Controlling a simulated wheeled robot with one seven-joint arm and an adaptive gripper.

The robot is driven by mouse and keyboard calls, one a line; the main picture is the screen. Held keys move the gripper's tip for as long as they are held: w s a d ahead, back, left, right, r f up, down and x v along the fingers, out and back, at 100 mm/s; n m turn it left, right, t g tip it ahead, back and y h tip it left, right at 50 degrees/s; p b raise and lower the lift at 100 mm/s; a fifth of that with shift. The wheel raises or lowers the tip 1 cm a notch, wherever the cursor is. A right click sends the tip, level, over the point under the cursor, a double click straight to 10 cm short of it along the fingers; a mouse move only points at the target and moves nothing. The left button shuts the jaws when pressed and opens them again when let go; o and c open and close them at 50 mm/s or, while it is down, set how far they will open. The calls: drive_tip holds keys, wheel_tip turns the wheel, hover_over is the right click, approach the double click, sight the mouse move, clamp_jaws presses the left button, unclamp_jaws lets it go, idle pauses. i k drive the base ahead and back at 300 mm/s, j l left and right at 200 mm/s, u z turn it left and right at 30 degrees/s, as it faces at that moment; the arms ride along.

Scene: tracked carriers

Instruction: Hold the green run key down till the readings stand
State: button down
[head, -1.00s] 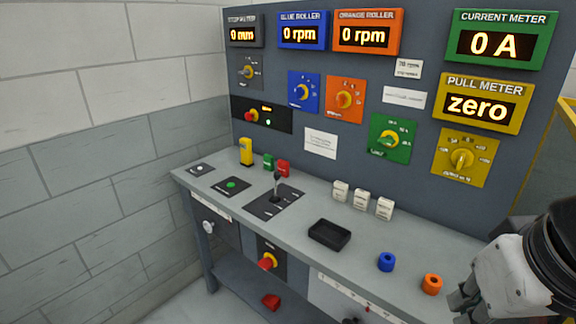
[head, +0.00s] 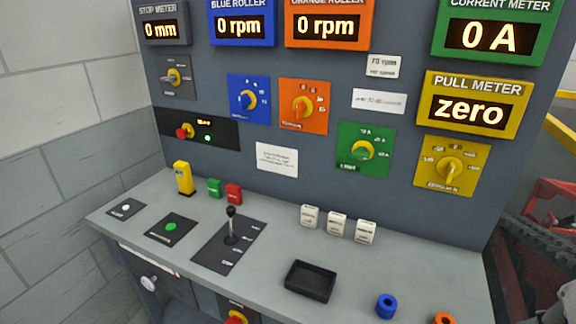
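The green run key (head: 171,227) is a round green button on a black plate at the left of the bench top. Nothing touches it. The readings are on the back panel: the stop meter (head: 161,31) shows 0 mm, the blue roller meter (head: 241,25) 0 rpm, the orange roller meter (head: 328,25) 0 rpm, the current meter (head: 488,37) 0 A, and the pull meter (head: 466,109) zero. My gripper is not clearly in view; only a pale part of my arm may show at the lower right edge.
A black lever (head: 232,225) stands right of the run key. A yellow block (head: 183,178), green block (head: 215,187) and red block (head: 234,193) stand behind. A black tray (head: 310,281), blue ring (head: 386,306) and orange ring (head: 444,319) sit toward the front right.

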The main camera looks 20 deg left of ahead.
sight(172, 227)
drive_tip(key=i+j+z, duration=0.1)
drive_tip(key=j, duration=1.75)
drive_tip(key=i+z, duration=0.05)
drive_tip(key=i, duration=0.05)
